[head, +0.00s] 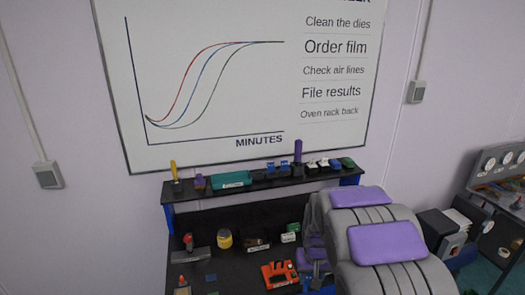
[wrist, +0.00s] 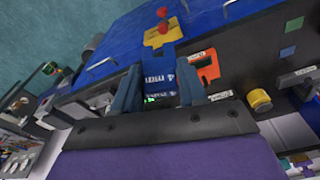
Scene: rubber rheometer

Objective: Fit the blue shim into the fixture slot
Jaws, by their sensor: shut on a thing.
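My gripper (wrist: 158,92) is shut on the blue shim (wrist: 160,76), a small blue piece with white markings between the two grey fingers in the wrist view. In the head view my gripper (head: 317,272) is low, at the front right of the bench, and the shim cannot be made out there. The orange-red fixture (head: 278,274) lies on the black bench just left of my gripper. It also shows in the wrist view (wrist: 207,68), right beside the fingers and partly hidden. Whether the shim touches it, I cannot tell.
A yellow jar (head: 224,239) and a grey block with a red knob (head: 197,254) stand on the bench's left. A raised shelf (head: 262,185) with small items runs along the back. A yellow plate (wrist: 161,39) with red knobs lies beyond the shim.

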